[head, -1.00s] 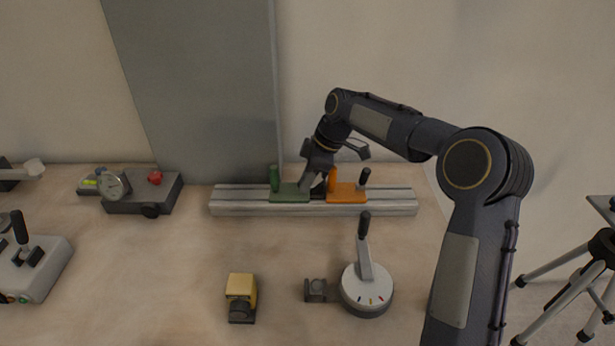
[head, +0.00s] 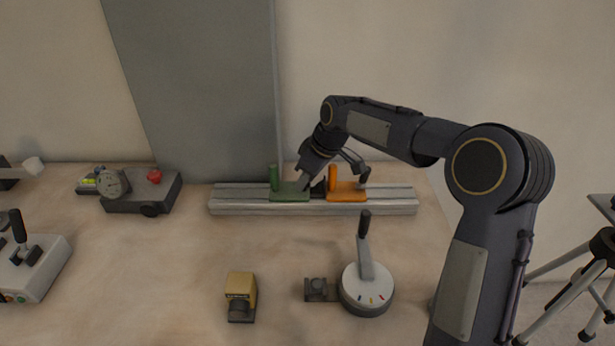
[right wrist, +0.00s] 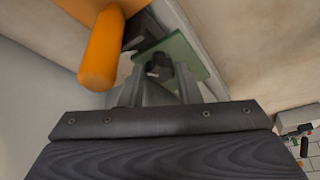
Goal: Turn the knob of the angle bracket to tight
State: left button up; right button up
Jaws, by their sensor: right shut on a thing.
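A green L-shaped bracket, which I take as the angle bracket, sits on the rail, with a flat plate (head: 290,193) and an upright post. Its green plate also shows in the right wrist view (right wrist: 183,47). A small black knob (right wrist: 158,66) stands on that plate. My right gripper (head: 301,187) reaches down to the green plate and is shut on the knob, with a finger on either side in the right wrist view (right wrist: 160,86). The gripper hides the knob in the head view. Any tightness marking is too small to read. My left gripper is not in view.
An orange bracket (head: 346,192) stands close to the right on the same rail (head: 240,208); its orange post (right wrist: 101,52) is near my fingers. A round lever dial (head: 367,291) and a yellow-and-black block (head: 241,297) stand in front. The table centre is clear.

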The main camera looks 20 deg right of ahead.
jog(key=m, duration=0.2)
jog(key=m+t+h, duration=0.1)
jog(key=m, duration=0.1)
jog(key=shift+s+a+m+h, duration=0.1)
jog(key=shift+a+m+h, duration=0.1)
jog(key=shift+m+h, duration=0.1)
jog(key=m+h, duration=0.1)
jog(key=m, duration=0.3)
jog(key=shift+a+m+h, duration=0.1)
jog(key=shift+m+h, duration=0.3)
jog(key=o, duration=1)
jog(key=shift+c, duration=0.2)
